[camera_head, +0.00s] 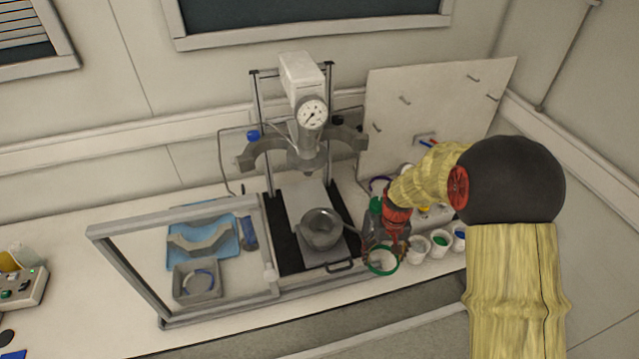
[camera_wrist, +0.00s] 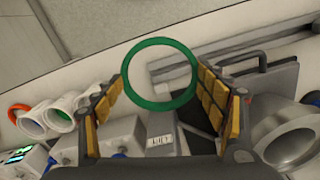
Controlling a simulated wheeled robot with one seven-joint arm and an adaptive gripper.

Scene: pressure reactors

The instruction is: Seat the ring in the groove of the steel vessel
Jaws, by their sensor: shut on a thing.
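The steel vessel (camera_head: 322,228) stands open at the top on a grey plate below the press head. Its round rim also shows at the right edge of the wrist view (camera_wrist: 290,146). My gripper (camera_head: 385,247) is at the right of the vessel, in front of the black base, and holds a green ring (camera_head: 383,273). In the wrist view the ring (camera_wrist: 152,43) lies between the two yellow-padded fingers of my gripper (camera_wrist: 160,80). The ring is apart from the vessel. The groove cannot be made out clearly.
The press (camera_head: 301,75) with a gauge (camera_head: 312,112) stands behind the vessel, its grey clamp arms (camera_head: 258,155) overhead. A framed clear shield (camera_head: 120,265) is at left, near a blue tray (camera_head: 228,248) and grey bin (camera_head: 183,292). White cups (camera_head: 418,250) stand right of my gripper.

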